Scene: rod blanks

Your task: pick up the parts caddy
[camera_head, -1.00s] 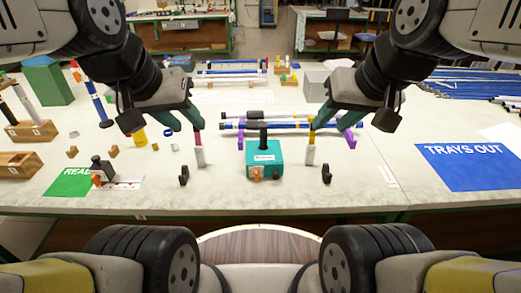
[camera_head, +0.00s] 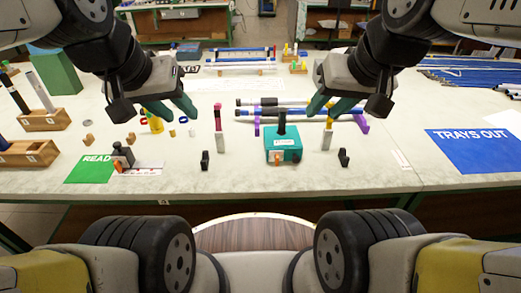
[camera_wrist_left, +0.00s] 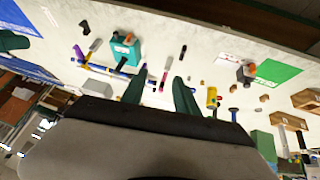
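The parts caddy looks to be the teal box (camera_head: 292,153) with an upright black handle (camera_head: 282,123) and an orange piece at its front. It stands on the pale table, also seen in the left wrist view (camera_wrist_left: 125,52). My left gripper (camera_head: 184,117) is open and empty, above the table to the left of the box; its two green fingers (camera_wrist_left: 159,82) stand apart. My right gripper (camera_head: 320,117) is open, above and to the right of the box, close in the picture to a yellow-topped post (camera_head: 327,138). Neither gripper touches the box.
A pink-topped post (camera_head: 219,125) and small black stands (camera_head: 205,160) (camera_head: 344,158) flank the box. Blue and grey rods (camera_head: 300,113) lie behind it. A green sheet (camera_head: 88,170), a blue TRAYS OUT sheet (camera_head: 475,160) and wooden blocks (camera_head: 44,120) lie further out.

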